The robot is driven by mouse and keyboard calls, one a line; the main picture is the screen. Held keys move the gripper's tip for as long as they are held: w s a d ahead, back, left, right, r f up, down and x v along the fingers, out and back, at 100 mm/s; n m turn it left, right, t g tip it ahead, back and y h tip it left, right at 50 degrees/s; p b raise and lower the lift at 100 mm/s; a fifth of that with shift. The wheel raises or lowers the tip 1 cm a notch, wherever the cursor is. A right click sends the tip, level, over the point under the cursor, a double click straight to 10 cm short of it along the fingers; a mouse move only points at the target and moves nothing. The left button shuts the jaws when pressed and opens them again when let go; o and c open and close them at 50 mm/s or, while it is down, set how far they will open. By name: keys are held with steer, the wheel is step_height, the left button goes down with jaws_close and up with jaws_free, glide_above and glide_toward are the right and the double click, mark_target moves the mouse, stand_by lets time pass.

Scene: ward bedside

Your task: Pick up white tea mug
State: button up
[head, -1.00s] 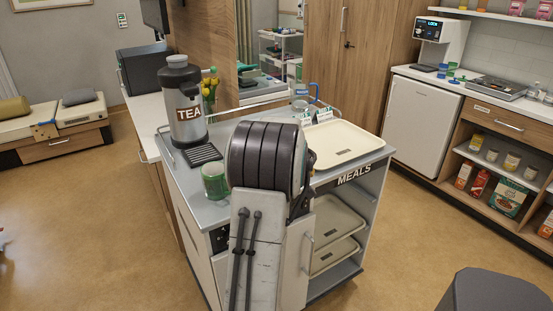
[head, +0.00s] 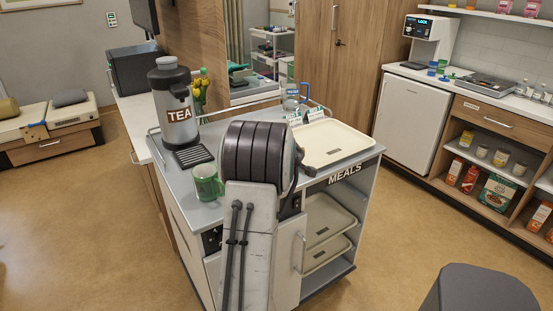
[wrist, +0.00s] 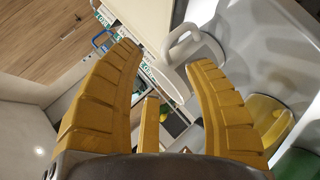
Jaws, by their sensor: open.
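The white tea mug (wrist: 192,52) shows in the wrist view just beyond my fingertips, its looped handle pointing up in the picture. It stands on the grey cart top and is partly hidden by my right finger. My gripper (wrist: 165,55) is open, its yellow fingers spread wide with nothing held between them. In the head view my own arm hides the gripper and the white mug. A green mug (head: 207,183) stands on the cart to the left of my arm.
The tea urn (head: 174,100) stands at the cart's back left, with a drip grille before it. A cream tray (head: 335,143) lies at the right, near a clear jug (head: 291,101). A yellow mug (wrist: 262,118) stands right of my fingers in the wrist view.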

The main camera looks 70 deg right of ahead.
steer(key=shift+p+x, duration=1.65)
steer(key=shift+p, duration=0.7)
steer(key=shift+x, duration=1.2)
steer(key=shift+w+a+f, duration=0.1)
steer(key=c, duration=0.9)
jaws_close()
